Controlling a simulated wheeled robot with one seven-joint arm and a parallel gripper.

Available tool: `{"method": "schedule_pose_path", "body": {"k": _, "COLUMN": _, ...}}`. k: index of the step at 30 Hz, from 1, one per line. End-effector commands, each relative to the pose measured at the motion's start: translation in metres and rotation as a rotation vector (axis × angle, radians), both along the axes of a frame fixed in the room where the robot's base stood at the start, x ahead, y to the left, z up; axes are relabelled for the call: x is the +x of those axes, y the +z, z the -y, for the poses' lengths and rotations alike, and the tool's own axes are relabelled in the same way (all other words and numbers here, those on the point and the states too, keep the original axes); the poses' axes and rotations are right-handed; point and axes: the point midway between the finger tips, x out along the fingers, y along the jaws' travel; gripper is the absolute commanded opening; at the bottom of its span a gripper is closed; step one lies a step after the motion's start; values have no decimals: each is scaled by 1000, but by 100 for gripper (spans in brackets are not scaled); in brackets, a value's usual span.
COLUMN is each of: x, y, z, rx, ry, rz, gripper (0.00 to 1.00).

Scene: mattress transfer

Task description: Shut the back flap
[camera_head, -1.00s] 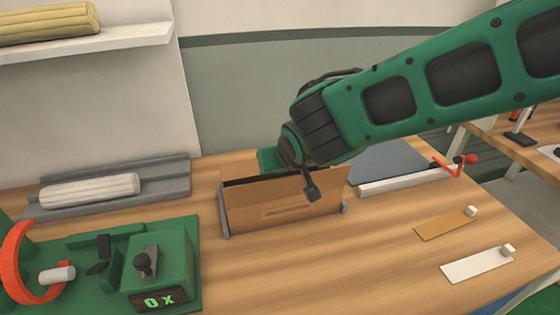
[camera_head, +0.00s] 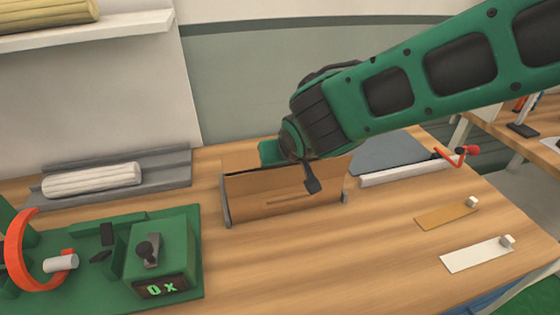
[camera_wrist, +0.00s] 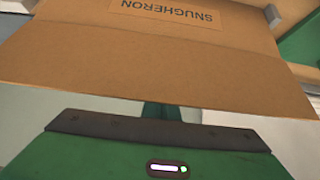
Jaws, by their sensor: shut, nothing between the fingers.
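A cardboard box (camera_head: 290,192) stands on the wooden bench between two grey end brackets. Its top looks open, with a dark gap behind the front panel. The back flap (camera_head: 240,160) shows as a tan panel raised at the box's rear left. In the wrist view the flap (camera_wrist: 160,70) spans the picture, below a box face with an upside-down "SNUGHERON" label (camera_wrist: 170,12). My gripper (camera_head: 268,152) is shut and empty at the box's back edge. In the wrist view its narrow green front end (camera_wrist: 160,113) is partly covered by the flap's edge; contact cannot be told.
A green fixture (camera_head: 160,255) with a "0 x" display stands at the left front. A white roll (camera_head: 92,180) lies in a grey tray behind it. A red-handled bar (camera_head: 405,174) and two small plates lie to the right. The front middle bench is clear.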

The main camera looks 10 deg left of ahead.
Motion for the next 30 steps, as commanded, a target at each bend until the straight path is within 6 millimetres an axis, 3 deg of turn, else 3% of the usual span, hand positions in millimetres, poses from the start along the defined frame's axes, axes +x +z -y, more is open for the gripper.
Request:
{"method": "schedule_pose_path", "body": {"k": 14, "x": 15, "y": 1, "z": -5, "rx": 8, "ry": -4, "rz": 5, "gripper": 0}}
{"method": "schedule_pose_path", "body": {"k": 30, "x": -42, "y": 61, "z": 23, "rx": -2, "ry": -1, "rz": 1, "gripper": 0}}
